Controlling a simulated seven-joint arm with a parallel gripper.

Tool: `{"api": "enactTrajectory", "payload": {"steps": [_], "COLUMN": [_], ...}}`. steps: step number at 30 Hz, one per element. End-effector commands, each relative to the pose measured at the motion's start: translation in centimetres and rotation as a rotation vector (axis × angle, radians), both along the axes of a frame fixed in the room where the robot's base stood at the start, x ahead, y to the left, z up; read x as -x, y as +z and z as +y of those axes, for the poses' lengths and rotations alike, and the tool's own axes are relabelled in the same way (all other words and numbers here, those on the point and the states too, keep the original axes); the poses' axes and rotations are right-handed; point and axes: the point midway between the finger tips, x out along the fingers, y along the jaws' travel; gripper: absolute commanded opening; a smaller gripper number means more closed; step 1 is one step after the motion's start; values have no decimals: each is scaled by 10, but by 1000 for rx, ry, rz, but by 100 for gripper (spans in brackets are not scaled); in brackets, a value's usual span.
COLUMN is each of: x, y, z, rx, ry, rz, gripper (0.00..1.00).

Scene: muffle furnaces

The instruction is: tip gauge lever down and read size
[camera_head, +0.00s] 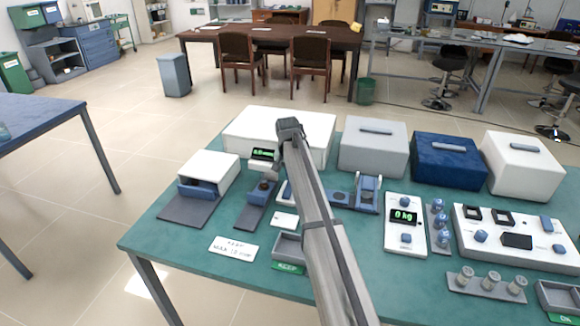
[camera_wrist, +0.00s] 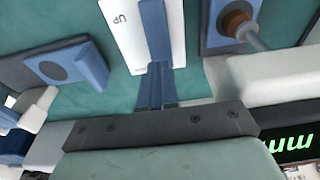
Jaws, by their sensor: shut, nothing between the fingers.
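The gauge has a green lit display (camera_head: 263,154) and a blue base (camera_head: 257,196) with a small dark and brown piece on it. The display shows partly in the wrist view (camera_wrist: 296,143), ending in "mm"; its number is not readable. A white plate marked "UP" (camera_wrist: 119,20) carries a blue lever (camera_wrist: 154,28). The plate's edge shows left of my arm in the head view (camera_head: 285,191). My gripper (camera_wrist: 156,78) is shut and empty, its fingertips at the lever's near end; whether they touch is unclear. In the head view my arm hides the fingers.
A white furnace (camera_head: 212,171) stands left of the gauge, and a large white box (camera_head: 300,122) behind it. A grey tray (camera_head: 289,246) and a written card (camera_head: 233,249) lie in front.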

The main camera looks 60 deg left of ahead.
Motion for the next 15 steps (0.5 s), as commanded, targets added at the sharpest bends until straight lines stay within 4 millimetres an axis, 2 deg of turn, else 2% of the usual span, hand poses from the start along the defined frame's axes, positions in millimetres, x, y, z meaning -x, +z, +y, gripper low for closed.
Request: {"api": "enactTrajectory", "payload": {"steps": [6,15], "x": [-2,-2], "y": [-13,-14], "z": [2,2], "rx": [0,0], "ry": [0,0], "rz": [0,0], "gripper": [0,0]}}
